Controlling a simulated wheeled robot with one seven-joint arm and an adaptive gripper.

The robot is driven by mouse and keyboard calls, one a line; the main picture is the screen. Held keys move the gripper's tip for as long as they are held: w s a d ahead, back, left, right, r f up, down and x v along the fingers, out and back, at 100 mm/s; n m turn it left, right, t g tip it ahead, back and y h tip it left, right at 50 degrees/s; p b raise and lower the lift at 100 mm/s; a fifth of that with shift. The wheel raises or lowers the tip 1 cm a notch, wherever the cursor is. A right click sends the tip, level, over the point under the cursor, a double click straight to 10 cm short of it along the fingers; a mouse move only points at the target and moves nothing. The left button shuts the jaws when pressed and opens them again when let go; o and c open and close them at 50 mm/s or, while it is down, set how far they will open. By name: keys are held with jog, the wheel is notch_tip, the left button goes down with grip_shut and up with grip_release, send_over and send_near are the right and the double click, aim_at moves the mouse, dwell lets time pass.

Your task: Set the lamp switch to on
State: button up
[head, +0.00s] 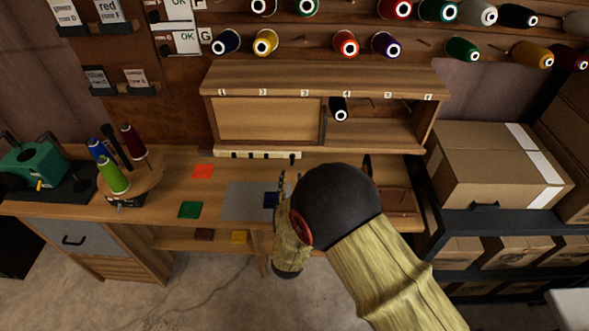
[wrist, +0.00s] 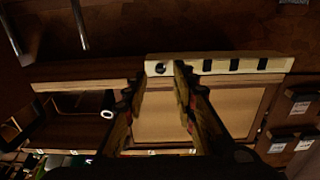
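A pale strip (head: 225,153) with small dark fittings runs under the wooden cabinet (head: 320,78). In the wrist view the strip (wrist: 222,66) shows several black rectangular fittings (wrist: 235,65) and one round dark fitting (wrist: 160,69) at its left end. No label marks the lamp switch, so I cannot tell which fitting it is or how it is set. My gripper (head: 280,182) is just below the strip's right end in the head view. In the wrist view my gripper (wrist: 160,77) is open, its fingertips apart and empty, with the round fitting between them in the picture. Contact cannot be told.
The cabinet has a sliding panel (head: 268,119) and an open bay with a black spool (head: 339,109). The bench (head: 160,212) carries coloured squares and a spool stand (head: 121,184). Thread spools line the wall above. Cardboard boxes (head: 490,160) stand on shelving at right.

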aim_at(292, 161)
jog(key=w+b, duration=0.1)
jog(key=w, duration=0.4)
jog(key=shift+w+d, duration=0.1)
jog(key=shift+w, duration=0.25)
jog(key=shift+c, duration=1.4)
jog(key=c, duration=0.4)
grip_shut()
